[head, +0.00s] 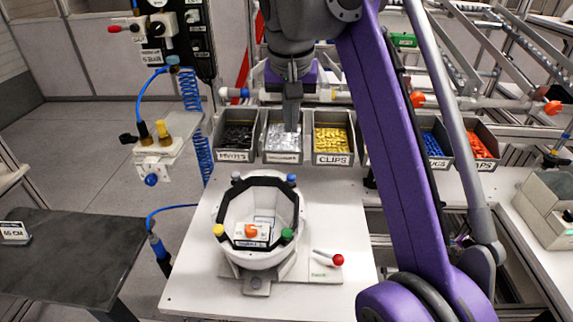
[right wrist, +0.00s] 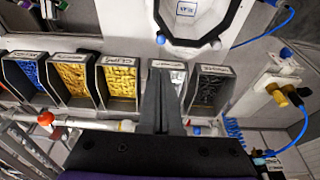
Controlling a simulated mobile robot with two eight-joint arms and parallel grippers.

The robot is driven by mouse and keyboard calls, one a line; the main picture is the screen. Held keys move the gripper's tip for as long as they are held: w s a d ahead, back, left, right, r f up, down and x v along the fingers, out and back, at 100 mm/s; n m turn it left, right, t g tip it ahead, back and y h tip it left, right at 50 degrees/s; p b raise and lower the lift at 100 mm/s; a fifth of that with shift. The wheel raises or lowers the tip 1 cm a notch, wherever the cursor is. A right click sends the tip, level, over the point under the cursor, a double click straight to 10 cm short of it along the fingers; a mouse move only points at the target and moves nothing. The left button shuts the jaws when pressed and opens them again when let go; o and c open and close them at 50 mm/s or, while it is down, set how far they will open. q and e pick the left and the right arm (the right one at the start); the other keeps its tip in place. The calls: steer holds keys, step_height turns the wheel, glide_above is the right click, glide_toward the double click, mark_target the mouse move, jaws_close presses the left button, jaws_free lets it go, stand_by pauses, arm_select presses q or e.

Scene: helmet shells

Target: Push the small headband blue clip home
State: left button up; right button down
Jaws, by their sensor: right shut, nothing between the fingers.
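A white helmet shell (head: 262,257) stands in a fixture on the white table, with a black octagonal headband (head: 262,180) around its opening. A yellow clip (head: 219,230) and a green clip (head: 287,233) sit at the near corners. How deep each clip sits is too small to tell. My right gripper (head: 292,117) is shut and empty, above the bins and beyond the headband. It also shows in the right wrist view (right wrist: 162,85). My left gripper is out of view.
Bins of dark rivets (head: 238,153), grey parts (head: 282,158) and yellow clips (head: 333,158) line the table's back edge. A red-knobbed lever (head: 336,260) stands right of the fixture. My right arm crosses the right side. The table's front left is clear.

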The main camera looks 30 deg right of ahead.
steer(key=b, duration=0.4)
glide_toward(291, 176)
steer(key=x, duration=0.5)
steer(key=shift+w+d+f, duration=0.1)
steer(key=shift+w+d, duration=0.05)
steer(key=shift+w, duration=0.15)
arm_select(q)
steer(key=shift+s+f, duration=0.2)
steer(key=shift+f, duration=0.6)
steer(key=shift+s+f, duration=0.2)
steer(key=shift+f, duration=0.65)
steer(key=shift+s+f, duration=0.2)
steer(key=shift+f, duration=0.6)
arm_select(e)
steer(key=shift+f, duration=0.65)
